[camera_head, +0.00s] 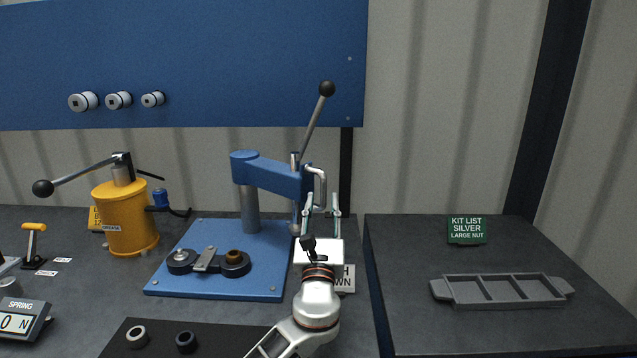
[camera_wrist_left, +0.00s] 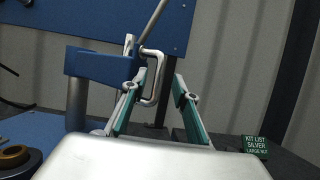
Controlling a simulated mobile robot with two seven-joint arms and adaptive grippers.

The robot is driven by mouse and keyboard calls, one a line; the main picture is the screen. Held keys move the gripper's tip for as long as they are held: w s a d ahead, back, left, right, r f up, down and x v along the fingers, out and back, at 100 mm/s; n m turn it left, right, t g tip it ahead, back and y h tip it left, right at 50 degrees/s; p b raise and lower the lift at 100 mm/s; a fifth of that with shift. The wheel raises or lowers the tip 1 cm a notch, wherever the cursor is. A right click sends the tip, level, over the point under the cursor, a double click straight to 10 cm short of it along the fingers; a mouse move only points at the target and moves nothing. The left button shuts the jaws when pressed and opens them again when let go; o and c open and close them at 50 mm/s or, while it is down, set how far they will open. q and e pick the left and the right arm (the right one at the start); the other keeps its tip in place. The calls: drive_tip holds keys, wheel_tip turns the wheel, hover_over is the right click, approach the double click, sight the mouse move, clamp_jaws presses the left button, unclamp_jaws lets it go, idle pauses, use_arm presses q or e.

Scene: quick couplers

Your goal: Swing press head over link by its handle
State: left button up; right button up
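The blue press head (camera_head: 272,178) sits on a post at the back of a blue base plate (camera_head: 215,290), its arm pointing right. A pale bent handle (camera_head: 321,185) hangs at its free end; it also shows in the left wrist view (camera_wrist_left: 160,70). The link (camera_head: 206,259) lies at the front of the plate between two dark round parts, not under the head's free end. My left gripper (camera_head: 322,206) is open at the handle, fingers pointing away from me. In the left wrist view the handle appears between the fingertips, nearer the left finger; contact is unclear. My right gripper is out of view.
A long lever with a black ball (camera_head: 327,88) rises above the head. A yellow grease pot (camera_head: 126,218) stands at left. A grey divided tray (camera_head: 502,289) and green kit sign (camera_head: 467,230) are on the right table.

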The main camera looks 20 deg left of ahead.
sight(323, 186)
use_arm(q)
drive_tip(key=b+x, duration=0.1)
drive_tip(key=x, duration=0.6)
clamp_jaws()
